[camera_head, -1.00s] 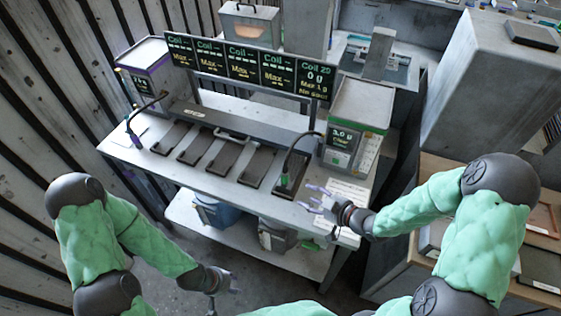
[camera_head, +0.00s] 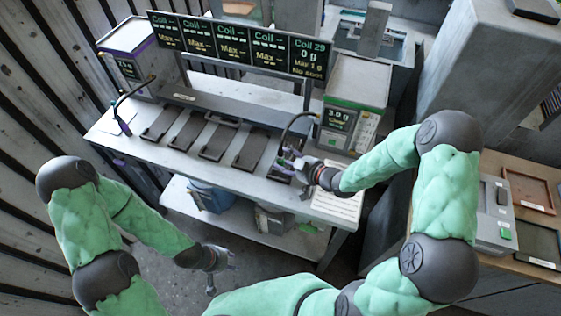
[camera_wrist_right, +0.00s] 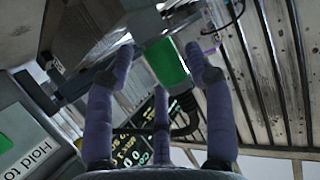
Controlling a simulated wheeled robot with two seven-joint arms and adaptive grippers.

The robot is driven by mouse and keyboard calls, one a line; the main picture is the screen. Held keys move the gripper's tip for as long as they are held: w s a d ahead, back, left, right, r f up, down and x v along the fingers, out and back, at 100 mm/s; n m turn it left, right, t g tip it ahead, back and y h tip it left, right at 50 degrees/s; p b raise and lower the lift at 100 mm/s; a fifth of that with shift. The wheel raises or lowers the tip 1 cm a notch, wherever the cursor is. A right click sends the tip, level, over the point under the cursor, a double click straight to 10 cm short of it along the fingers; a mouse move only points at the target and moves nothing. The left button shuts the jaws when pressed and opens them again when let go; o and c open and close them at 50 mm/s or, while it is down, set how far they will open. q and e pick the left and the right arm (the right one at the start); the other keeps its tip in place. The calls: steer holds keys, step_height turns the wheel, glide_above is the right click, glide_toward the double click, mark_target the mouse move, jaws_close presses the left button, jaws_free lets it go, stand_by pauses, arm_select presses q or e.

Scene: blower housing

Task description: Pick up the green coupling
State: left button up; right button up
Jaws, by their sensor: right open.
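The green coupling (camera_wrist_right: 166,62) shows in the right wrist view as a bright green block between the fingertips. My right gripper (camera_wrist_right: 160,75) is open, with purple-grey fingers on either side of the coupling; I cannot tell whether they touch it. In the head view, my right gripper (camera_head: 287,160) is over the front of the bench by the right-hand box and hides most of the coupling at the end of the black hose (camera_head: 297,121). My left gripper (camera_head: 219,268) is low, in front of the bench, fingers apart and empty.
The bench (camera_head: 180,168) carries several dark pads in a row below a display board (camera_head: 240,45). A box with a green stripe (camera_head: 352,105) stands right of the hose. A purple-trimmed box (camera_head: 130,55) with another hose stands left. A wooden table (camera_head: 500,170) is at right.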

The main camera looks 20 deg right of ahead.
steer(key=shift+x, duration=1.1)
jaws_close()
steer(key=shift+r, duration=0.8)
steer(key=s+a+r+p, duration=0.1)
steer(key=s+r+p, duration=0.2)
steer(key=s+r, duration=0.8)
steer(key=s, duration=0.3)
steer(key=shift+a+r, duration=0.2)
steer(key=shift+a, duration=0.05)
